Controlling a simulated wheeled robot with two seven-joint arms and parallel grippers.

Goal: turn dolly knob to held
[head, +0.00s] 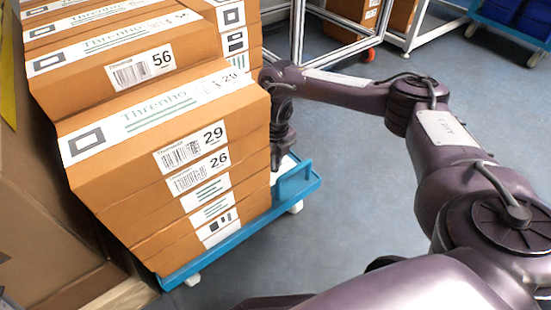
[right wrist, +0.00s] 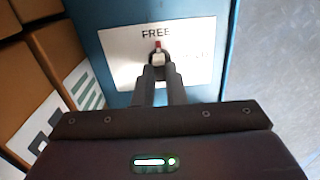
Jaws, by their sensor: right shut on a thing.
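The knob (right wrist: 158,57) shows in the right wrist view, with a red mark (right wrist: 158,45) at its top pointing up to the word FREE on a white label plate (right wrist: 120,45). More print right of the knob is faint and I cannot read it. My right gripper (right wrist: 158,70) is shut on the knob. In the head view my right gripper (head: 277,160) is behind the right side of the box stack, above the blue dolly (head: 295,185), and its fingertips are hidden. My left gripper is not in view.
Several orange boxes (head: 160,180) with barcode labels are stacked on the dolly. A metal frame (head: 345,40) stands at the back. Another blue dolly (head: 510,25) is at the top right. The floor (head: 350,185) right of the stack is clear.

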